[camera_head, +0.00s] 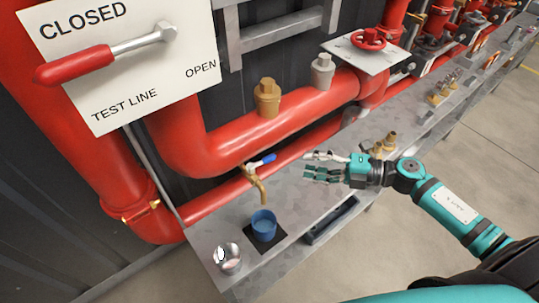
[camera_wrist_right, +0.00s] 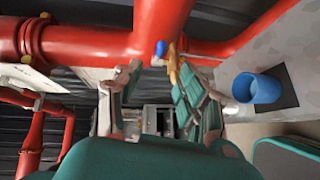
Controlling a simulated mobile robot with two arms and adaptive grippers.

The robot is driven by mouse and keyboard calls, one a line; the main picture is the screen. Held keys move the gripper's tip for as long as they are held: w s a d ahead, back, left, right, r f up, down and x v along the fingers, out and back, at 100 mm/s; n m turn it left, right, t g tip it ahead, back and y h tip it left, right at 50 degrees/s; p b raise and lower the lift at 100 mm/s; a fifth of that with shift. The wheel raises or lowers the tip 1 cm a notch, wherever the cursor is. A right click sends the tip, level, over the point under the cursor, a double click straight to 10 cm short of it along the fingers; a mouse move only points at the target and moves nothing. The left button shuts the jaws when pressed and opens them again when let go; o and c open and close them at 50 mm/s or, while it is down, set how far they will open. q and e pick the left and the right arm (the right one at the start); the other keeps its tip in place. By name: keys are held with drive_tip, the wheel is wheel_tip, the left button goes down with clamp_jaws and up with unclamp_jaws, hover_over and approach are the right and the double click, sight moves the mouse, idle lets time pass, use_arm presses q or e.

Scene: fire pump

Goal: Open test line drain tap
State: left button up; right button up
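The drain tap (camera_head: 257,184) is a small brass spout with a blue lever handle (camera_head: 263,161), coming off the lower red pipe. Its handle points to the right in the head view. The tap also shows in the right wrist view (camera_wrist_right: 173,65), partly behind a finger, with its blue handle end-on. My right gripper (camera_head: 316,166) is to the right of the tap with a gap between them, fingers towards it. Its fingers are apart and empty, as the wrist view also shows. A blue cup (camera_head: 263,224) stands below the tap. My left gripper is not in view.
A sign (camera_head: 135,70) marked TEST LINE, with a red-handled lever (camera_head: 75,65), is at upper left. A metal bowl (camera_head: 227,259) sits left of the cup on the grey bench (camera_head: 300,195). Red pipes run behind. Brass fittings (camera_head: 389,143) stand behind my right wrist.

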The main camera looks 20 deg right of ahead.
sight(273, 159)
drive_tip(key=p+x, duration=0.2)
drive_tip(key=x, duration=0.8)
drive_tip(key=shift+w, duration=0.15)
drive_tip(key=shift+w+a+f, duration=0.1)
drive_tip(key=shift+w+a, duration=0.2)
drive_tip(key=shift+a, duration=0.2)
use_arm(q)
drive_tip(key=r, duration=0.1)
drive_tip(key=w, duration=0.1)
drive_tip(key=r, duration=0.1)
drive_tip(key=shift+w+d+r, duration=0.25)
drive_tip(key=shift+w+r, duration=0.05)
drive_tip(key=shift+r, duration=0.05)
use_arm(e)
drive_tip(key=shift+a, duration=0.1)
drive_tip(key=shift+c, duration=0.5)
drive_tip(key=shift+f, duration=0.1)
clamp_jaws()
